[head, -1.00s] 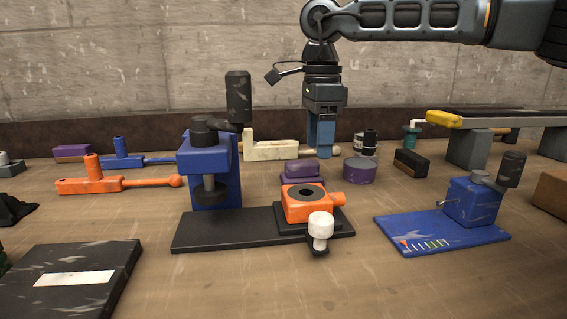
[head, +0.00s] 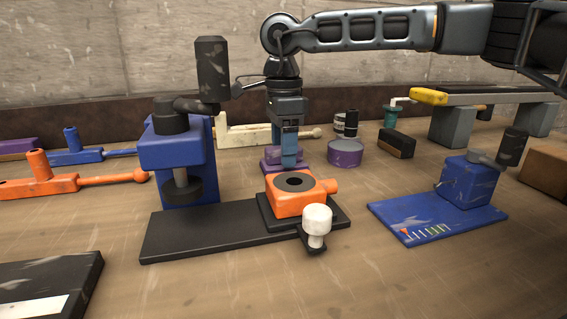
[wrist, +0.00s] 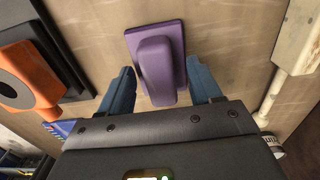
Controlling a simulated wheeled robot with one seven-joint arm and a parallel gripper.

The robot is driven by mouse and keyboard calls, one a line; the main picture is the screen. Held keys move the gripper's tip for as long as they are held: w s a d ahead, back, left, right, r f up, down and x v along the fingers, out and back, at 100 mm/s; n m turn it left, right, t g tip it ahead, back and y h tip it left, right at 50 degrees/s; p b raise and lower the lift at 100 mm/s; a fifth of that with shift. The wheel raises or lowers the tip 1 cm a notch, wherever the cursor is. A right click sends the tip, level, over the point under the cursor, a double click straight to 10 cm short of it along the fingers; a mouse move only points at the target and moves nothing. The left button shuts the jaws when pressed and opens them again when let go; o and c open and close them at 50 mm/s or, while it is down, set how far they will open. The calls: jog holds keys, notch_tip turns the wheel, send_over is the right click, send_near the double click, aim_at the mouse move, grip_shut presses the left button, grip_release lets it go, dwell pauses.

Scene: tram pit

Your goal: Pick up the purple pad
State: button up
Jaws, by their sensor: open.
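The purple pad (head: 268,164) stands behind the orange block in the head view, partly hidden by my gripper. In the wrist view the purple pad (wrist: 157,62) shows a flat rectangular base with a raised rounded grip along its middle. My gripper (head: 289,163) points down at the pad, its blue fingers open. In the wrist view my gripper (wrist: 161,88) has one finger on each side of the pad's near end, with gaps visible. I cannot tell how far the fingertips are above the table.
The orange block (head: 309,202) on a black base (head: 180,236) is just in front of the pad. A blue press (head: 188,151) stands to the left. A purple tin (head: 345,154) is close on the right. A cream tool (head: 240,138) lies behind.

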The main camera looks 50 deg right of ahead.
jog(key=shift+f, duration=0.35)
jog(key=c, duration=1.1)
jog(key=shift+o, duration=0.2)
jog(key=shift+r, duration=0.15)
jog(key=shift+r, duration=0.65)
notch_tip(320, 180, up, 3)
jog(key=shift+f+p, duration=0.2)
jog(key=shift+p, duration=0.2)
jog(key=s+d+r+p, duration=0.1)
jog(key=s+d+r, duration=0.5)
jog(key=d, duration=0.3)
jog(key=shift+s+d+r, duration=0.3)
jog(key=shift+s+r, duration=0.05)
jog(key=shift+r, duration=0.1)
jog(key=o, duration=0.5)
jog(key=c, duration=0.4)
